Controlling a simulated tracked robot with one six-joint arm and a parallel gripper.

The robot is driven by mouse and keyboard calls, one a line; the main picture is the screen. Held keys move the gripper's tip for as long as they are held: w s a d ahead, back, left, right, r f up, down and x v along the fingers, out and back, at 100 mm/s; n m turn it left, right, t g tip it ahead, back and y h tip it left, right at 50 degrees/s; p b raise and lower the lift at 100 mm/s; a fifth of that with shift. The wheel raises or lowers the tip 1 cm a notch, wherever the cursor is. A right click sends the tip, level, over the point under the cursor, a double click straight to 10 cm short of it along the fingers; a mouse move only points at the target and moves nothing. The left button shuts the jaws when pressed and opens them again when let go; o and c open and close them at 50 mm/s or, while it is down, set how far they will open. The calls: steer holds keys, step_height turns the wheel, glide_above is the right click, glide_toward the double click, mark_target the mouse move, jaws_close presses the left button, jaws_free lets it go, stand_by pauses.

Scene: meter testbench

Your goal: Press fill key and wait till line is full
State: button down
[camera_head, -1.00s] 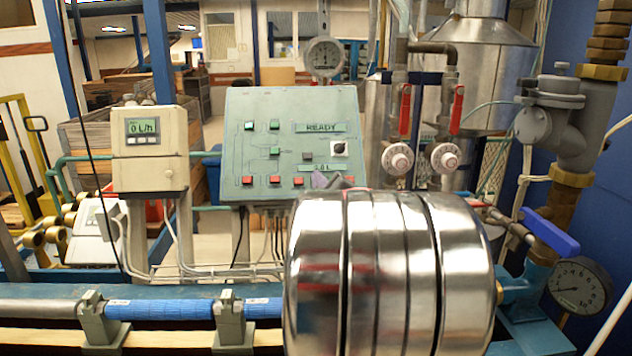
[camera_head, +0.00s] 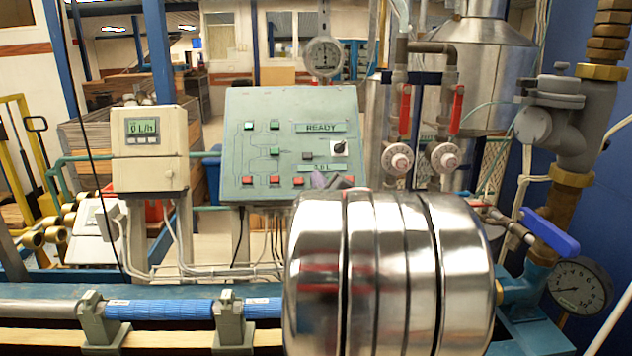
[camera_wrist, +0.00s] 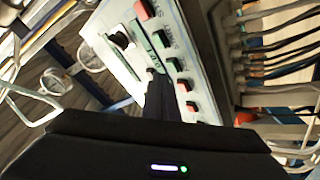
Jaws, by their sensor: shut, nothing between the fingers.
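The sloped green-grey control panel (camera_head: 232,130) stands at the middle back of the head view. It carries green and red keys, a black knob (camera_head: 338,148) and a strip reading READY (camera_head: 320,127). A lower strip (camera_head: 322,168) has text too small to read surely. My gripper (camera_head: 320,181) is shut at the panel's lower right, partly hidden behind my shiny arm. I cannot tell whether that key is pressed or which key is the fill key.
A beige meter box (camera_head: 150,150) left of the panel displays 0 L/h. A blue pipe section (camera_head: 170,309) lies in clamps at the front left. Red-handled valves (camera_head: 405,110) and a pressure gauge (camera_head: 580,288) stand to the right. Cables run below the panel.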

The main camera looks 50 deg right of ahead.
steer(key=shift+w+d+f, duration=0.4)
steer(key=shift+d+f, duration=0.05)
steer(key=shift+f, duration=0.05)
stand_by(1.8)
steer(key=shift+s+a+r, duration=0.45)
steer(key=shift+r, duration=0.05)
steer(key=shift+r, duration=0.1)
steer(key=shift+s+a+r, duration=0.65)
steer(key=shift+a+r, duration=0.05)
steer(key=shift+r, duration=0.1)
steer(key=shift+s+a+r, duration=0.6)
steer(key=shift+a+r, duration=0.1)
steer(key=shift+r, duration=0.1)
